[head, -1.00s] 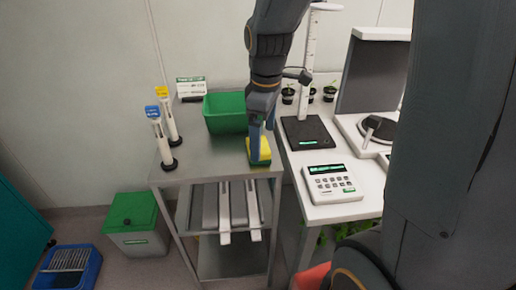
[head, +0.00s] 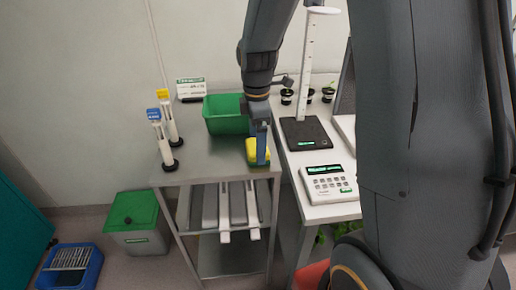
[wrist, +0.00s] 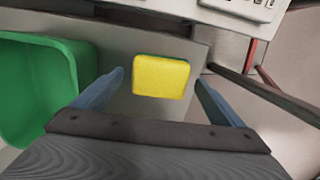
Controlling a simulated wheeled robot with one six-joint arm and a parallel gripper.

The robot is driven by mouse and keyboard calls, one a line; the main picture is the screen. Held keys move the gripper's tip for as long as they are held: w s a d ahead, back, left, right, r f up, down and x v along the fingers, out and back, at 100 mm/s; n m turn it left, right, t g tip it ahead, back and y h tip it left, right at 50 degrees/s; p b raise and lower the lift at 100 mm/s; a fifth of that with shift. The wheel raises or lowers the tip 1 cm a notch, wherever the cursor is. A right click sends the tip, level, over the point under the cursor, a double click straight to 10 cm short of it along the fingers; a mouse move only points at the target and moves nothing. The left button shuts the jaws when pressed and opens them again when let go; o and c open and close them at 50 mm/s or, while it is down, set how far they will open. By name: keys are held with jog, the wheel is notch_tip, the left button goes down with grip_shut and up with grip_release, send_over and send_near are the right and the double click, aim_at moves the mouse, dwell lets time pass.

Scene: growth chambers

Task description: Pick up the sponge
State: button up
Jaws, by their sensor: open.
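The sponge (head: 252,151) is yellow on top with a green underside. It lies on the steel trolley top near the right edge. In the wrist view the sponge (wrist: 161,77) sits between and slightly beyond the two blue fingers, with a gap on each side. My gripper (wrist: 160,82) is open and empty. In the head view my gripper (head: 262,150) points down over the sponge and hides part of its right side. Whether the fingertips reach the sponge's height cannot be told.
A green bin (head: 226,124) stands behind the sponge on the trolley top (head: 205,160). Two pipettes (head: 163,145) stand at the left. A white bench with a keypad device (head: 327,184) and a black-based scale (head: 306,134) adjoins on the right. The trolley's front middle is clear.

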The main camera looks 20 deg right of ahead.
jog(key=shift+f, duration=1)
jog(key=c, duration=1.1)
notch_tip(320, 180, up, 10)
jog(key=shift+r+b, duration=0.1)
jog(key=shift+b, duration=0.8)
jog(key=shift+c, duration=0.2)
jog(key=o, duration=0.4)
jog(key=shift+c, duration=1.4)
jog(key=shift+d, duration=0.1)
